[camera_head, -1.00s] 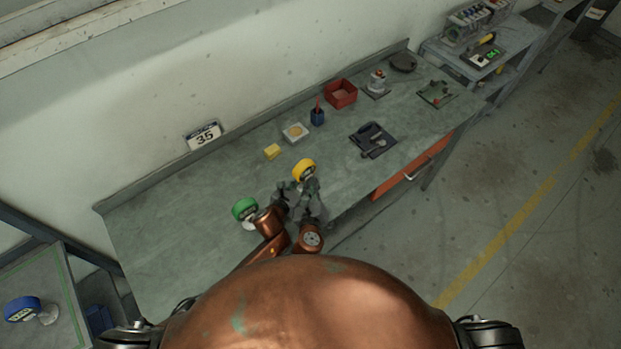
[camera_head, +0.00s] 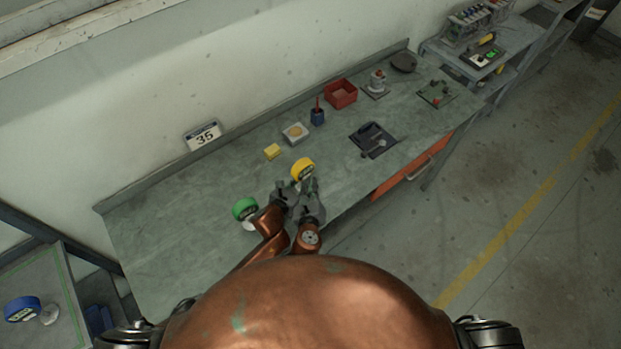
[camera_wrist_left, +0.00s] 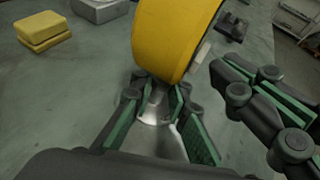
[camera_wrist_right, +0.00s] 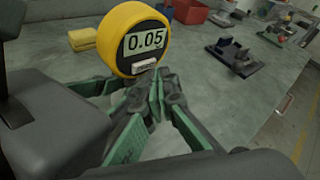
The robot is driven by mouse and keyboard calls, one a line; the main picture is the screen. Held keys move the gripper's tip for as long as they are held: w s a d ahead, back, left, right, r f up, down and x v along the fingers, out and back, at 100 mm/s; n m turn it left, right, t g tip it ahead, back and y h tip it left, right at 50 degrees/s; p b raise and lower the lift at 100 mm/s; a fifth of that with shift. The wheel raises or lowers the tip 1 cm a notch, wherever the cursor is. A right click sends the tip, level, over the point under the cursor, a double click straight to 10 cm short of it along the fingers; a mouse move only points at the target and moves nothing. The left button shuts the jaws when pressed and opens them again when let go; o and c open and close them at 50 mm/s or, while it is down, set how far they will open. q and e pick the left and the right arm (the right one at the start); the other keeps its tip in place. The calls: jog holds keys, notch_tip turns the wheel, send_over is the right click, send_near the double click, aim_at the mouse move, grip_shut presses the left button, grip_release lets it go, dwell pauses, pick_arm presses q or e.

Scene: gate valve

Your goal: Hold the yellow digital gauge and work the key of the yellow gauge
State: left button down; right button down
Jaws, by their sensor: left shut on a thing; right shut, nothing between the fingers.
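The yellow digital gauge (camera_head: 303,167) is held upright over the bench. In the left wrist view its round yellow body (camera_wrist_left: 172,38) stands above a silver stem (camera_wrist_left: 155,106), and my left gripper (camera_head: 287,188) is shut on that stem. The right gripper (camera_head: 313,189) also shows in the head view.
A green gauge (camera_head: 243,209) stands left of my grippers. Behind are a yellow block (camera_head: 272,151), a square pale holder (camera_head: 296,133), a blue cup (camera_head: 317,116) and a red bin (camera_head: 341,93). A dark tray (camera_head: 373,140) lies right. The left bench is clear.

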pick_arm(q)
jog(key=shift+s+d+r+h, duration=0.15)
jog(key=shift+s+d, duration=0.15)
jog(key=shift+d, duration=0.2)
jog(key=shift+s+d+f+h, duration=0.15)
jog(key=shift+s+d, duration=0.15)
jog(key=shift+d, duration=0.15)
pick_arm(e)
jog(key=shift+w+d, duration=0.15)
jog(key=shift+d, duration=0.15)
pick_arm(q)
jog(key=shift+a+r, duration=0.1)
pick_arm(e)
jog(key=shift+d, duration=0.1)
jog(key=shift+s+d, duration=0.55)
pick_arm(q)
jog(key=shift+w+a, duration=0.1)
jog(key=shift+a, duration=0.1)
jog(key=shift+w, duration=0.1)
pick_arm(e)
jog(key=shift+s, duration=0.15)
jog(key=shift+s+d, duration=0.7)
jog(key=shift+s, duration=0.3)
jog(key=shift+s+d, duration=0.65)
jog(key=shift+s, duration=0.3)
pick_arm(q)
jog(key=shift+a, duration=0.1)
